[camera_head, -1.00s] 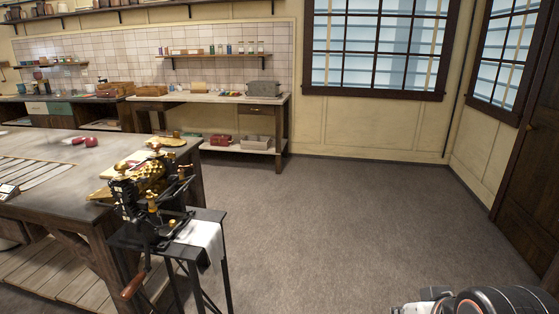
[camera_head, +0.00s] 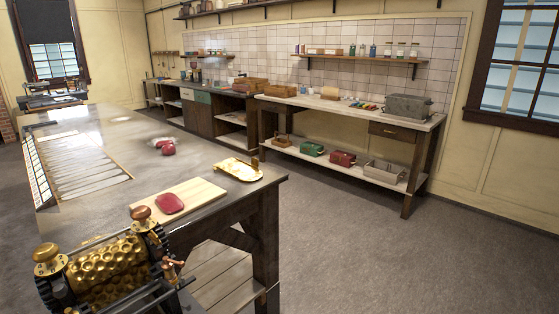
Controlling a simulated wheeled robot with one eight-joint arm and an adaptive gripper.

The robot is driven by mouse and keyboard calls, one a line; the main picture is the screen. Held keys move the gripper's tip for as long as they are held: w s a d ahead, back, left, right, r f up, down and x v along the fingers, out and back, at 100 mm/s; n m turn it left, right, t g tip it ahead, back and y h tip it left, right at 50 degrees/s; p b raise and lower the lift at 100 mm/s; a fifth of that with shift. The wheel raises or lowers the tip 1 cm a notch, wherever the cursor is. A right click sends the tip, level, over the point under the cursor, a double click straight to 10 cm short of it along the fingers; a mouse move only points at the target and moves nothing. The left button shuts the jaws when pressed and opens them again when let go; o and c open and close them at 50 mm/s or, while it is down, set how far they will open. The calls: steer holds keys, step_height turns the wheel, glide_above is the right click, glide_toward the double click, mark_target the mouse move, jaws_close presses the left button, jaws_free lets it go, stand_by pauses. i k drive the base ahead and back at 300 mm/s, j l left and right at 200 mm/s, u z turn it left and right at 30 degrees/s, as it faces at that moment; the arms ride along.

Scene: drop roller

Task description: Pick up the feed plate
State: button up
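The drop roller (camera_head: 105,270), with dimpled brass rollers and numbered brass knobs, fills the lower left and is partly cut off by the frame. My gripper is not in view.
A long bench (camera_head: 345,117) with a grey metal box (camera_head: 408,107) and a lower shelf of coloured tins stands along the tiled wall. Open floor (camera_head: 370,245) lies right of the worktable. Red lumps (camera_head: 168,149) lie farther back on the table.

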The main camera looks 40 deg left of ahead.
mark_target(243, 171)
steer(key=i+j+u, duration=0.15)
steer(key=i+u, duration=0.25)
steer(key=i+l+u, duration=0.1)
steer(key=i+u, duration=0.25)
steer(key=i, duration=0.25)
steer(key=i+l+u, duration=0.15)
steer(key=i+u, duration=0.25)
steer(key=i+l+u, duration=0.35)
steer(key=i, duration=0.25)
